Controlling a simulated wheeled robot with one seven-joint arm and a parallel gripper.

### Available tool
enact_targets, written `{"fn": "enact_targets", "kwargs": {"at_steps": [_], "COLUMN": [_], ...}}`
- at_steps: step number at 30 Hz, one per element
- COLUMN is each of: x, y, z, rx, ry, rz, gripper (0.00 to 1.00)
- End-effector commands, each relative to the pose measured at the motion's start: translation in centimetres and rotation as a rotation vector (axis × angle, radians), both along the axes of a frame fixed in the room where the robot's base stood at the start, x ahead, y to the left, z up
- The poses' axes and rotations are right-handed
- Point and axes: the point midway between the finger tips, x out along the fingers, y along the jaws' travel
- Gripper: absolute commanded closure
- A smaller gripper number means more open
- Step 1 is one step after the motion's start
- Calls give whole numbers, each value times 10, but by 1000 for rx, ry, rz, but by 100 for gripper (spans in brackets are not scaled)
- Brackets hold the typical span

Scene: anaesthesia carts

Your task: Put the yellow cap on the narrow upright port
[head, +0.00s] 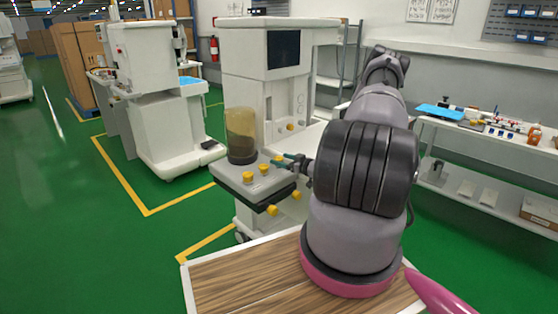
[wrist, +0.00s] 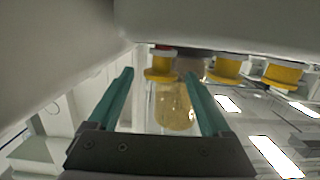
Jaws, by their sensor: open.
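Several yellow caps sit on a grey block on the front of the near cart: on its top a near one (head: 248,177), a middle one (head: 264,168) and one by my gripper, and two on its front side (head: 271,210). In the wrist view yellow caps show as flanged pieces at the left (wrist: 160,65), middle (wrist: 228,68) and right (wrist: 282,72). My gripper (head: 288,160) has teal fingers beside the block; in the wrist view they are apart (wrist: 160,88), empty, with the left piece beyond and between their tips. I cannot tell which port is the narrow upright one.
A translucent amber canister (head: 240,132) stands on the block's back left, close to the caps. The cart's tall body (head: 265,80) rises behind. A wood-topped surface (head: 240,280) lies in front. A bench with small items (head: 480,128) is at the right.

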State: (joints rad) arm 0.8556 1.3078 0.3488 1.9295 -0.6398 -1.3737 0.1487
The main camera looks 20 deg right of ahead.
Motion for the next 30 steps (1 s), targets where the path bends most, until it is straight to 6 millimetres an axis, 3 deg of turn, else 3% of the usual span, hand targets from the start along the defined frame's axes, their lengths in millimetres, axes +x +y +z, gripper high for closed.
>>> {"fn": "enact_targets", "kwargs": {"at_steps": [9,15,23,26,30], "x": [-64,-86,-87,-76,-54], "y": [-24,-31,-34,-40,-50], "z": [10,14,19,31,67], "rx": [1,1,-14,-61,-165], "ry": [0,0,17,77,217], "rz": [-3,0,2,-1,-35], "gripper": [17,17,17,17,17]}}
